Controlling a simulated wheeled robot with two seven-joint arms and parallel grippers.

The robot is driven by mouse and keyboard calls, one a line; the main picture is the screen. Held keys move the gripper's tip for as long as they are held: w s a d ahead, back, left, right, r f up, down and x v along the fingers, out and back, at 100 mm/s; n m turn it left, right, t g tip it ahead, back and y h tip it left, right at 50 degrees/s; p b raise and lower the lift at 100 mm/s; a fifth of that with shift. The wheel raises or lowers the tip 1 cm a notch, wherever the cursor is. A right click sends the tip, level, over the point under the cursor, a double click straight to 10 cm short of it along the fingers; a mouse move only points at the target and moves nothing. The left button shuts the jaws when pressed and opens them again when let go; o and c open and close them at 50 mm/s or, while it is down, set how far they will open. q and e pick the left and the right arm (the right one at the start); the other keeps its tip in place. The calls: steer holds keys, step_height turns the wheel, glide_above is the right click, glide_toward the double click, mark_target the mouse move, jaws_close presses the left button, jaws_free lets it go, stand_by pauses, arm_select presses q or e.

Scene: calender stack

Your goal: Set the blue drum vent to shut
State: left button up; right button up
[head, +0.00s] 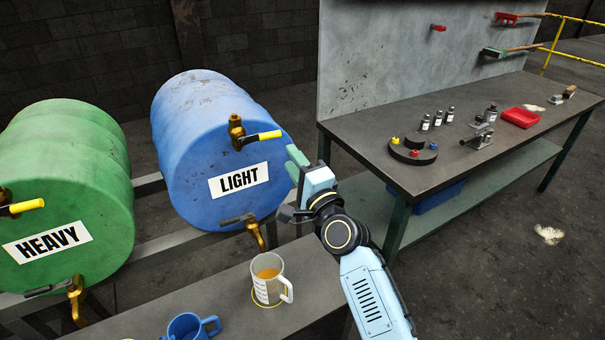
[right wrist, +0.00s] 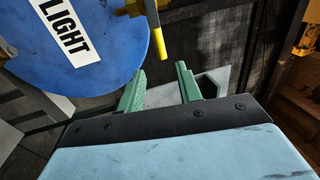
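The blue drum (head: 205,120) labelled LIGHT lies on its side on a rack. Its vent is the brass valve (head: 236,128) high on its front face. The vent's yellow handle (head: 262,137) sticks out sideways to the right. In the right wrist view the yellow handle (right wrist: 160,42) lies just beyond the fingertips, roughly in line with the gap. My right gripper (head: 297,160) is right of the handle and a little below it, apart from it. Its green fingers (right wrist: 159,80) are open with nothing between them. My left gripper is not in view.
A green drum (head: 60,180) labelled HEAVY lies left, with its own yellow-handled vent. A brass tap (head: 256,236) sits low on the blue drum. A measuring cup (head: 268,282) of amber liquid and a blue mug (head: 188,327) stand on the front bench. A workbench (head: 370,135) stands right.

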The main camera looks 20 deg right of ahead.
steer(key=v, duration=0.3)
steer(key=shift+s, duration=0.3)
steer(key=shift+f, duration=0.1)
step_height(320, 180, down, 23)
steer(key=s+n+g+h+b, duration=0.1)
steer(key=s+n+g+b, duration=0.15)
steer(key=n+g, duration=0.2)
steer(key=s+f+n+g, duration=0.2)
steer(key=s+f, duration=0.2)
steer(key=f, duration=0.3)
steer(key=s+d+f+n+g+h+b, duration=0.1)
steer(key=s+f+g, duration=0.1)
steer(key=s+f, duration=0.4)
steer(key=s+f+n+g, duration=0.2)
steer(key=s+f, duration=0.1)
steer(key=f, duration=0.6)
steer(key=s+d+f+n+g+h+b, duration=0.1)
steer(key=s+d+f+n+g, duration=0.1)
steer(key=s+f, duration=0.4)
steer(key=s+d+f+n+g, duration=0.3)
steer(key=s+f, duration=0.4)
steer(key=s, duration=1)
steer(key=s+d+f+n+g+h+b, duration=0.1)
steer(key=s+d+f+n+g, duration=0.2)
steer(key=s+f, duration=0.4)
steer(key=s+d, duration=0.1)
steer(key=s, duration=0.4)
steer(key=shift+s+h+b, duration=0.2)
steer(key=shift+h+b, duration=0.1)
